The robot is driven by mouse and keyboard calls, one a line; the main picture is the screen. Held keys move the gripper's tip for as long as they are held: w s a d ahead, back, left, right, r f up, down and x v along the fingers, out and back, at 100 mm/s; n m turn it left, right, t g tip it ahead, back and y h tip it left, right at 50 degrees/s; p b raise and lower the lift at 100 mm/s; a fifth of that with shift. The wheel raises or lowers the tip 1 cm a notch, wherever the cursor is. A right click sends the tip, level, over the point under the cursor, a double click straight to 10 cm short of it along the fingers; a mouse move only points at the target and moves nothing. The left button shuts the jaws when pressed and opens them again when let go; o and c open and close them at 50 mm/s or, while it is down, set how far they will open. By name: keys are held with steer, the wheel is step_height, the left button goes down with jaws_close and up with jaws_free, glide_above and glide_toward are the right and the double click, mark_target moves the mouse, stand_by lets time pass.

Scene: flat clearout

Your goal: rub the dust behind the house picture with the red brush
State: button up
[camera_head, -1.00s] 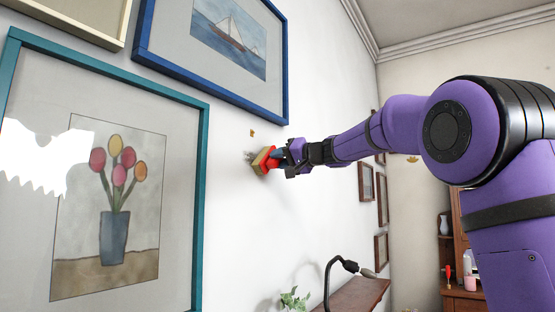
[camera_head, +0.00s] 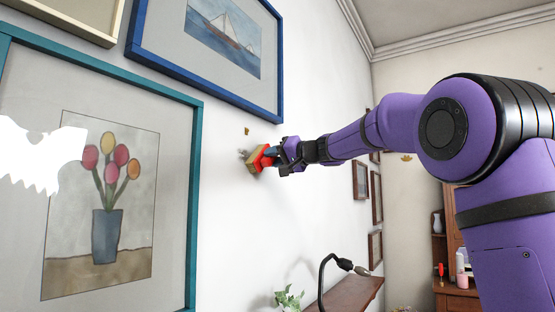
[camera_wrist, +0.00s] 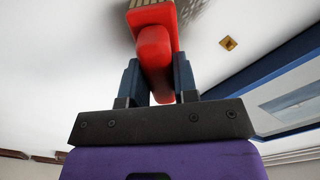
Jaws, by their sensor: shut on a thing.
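My gripper (camera_head: 287,156) is shut on the red brush (camera_head: 267,155), seen in the head view with its tan bristle block facing the white wall. In the wrist view, the brush's red handle (camera_wrist: 154,48) sits between the two fingers. The bristles are at or very near the wall; I cannot tell if they touch. A grey smudge of dust (camera_head: 243,154) shows on the wall beside the bristles, partly hidden by the brush; it also shows in the wrist view (camera_wrist: 190,9). No house picture is recognisable in view. A small brass hook (camera_head: 247,131) is on the wall above the smudge.
A blue-framed boat picture (camera_head: 138,48) hangs above left, and a teal-framed tulip picture (camera_head: 195,155) hangs left, close to the brush. Below are a shelf (camera_head: 352,293), a black lamp (camera_head: 322,275) and a plant (camera_head: 289,298). Small frames (camera_head: 361,181) hang farther right.

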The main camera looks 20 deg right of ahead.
steer(key=s+a, duration=0.4)
steer(key=a, duration=0.2)
steer(key=shift+s+a, duration=0.35)
steer(key=shift+a, duration=0.05)
stand_by(0.6)
steer(key=shift+v, duration=2.95)
steer(key=v, duration=0.3)
steer(key=shift+w, duration=0.1)
steer(key=x, duration=0.6)
steer(key=shift+w+a, duration=0.2)
steer(key=shift+a, duration=0.05)
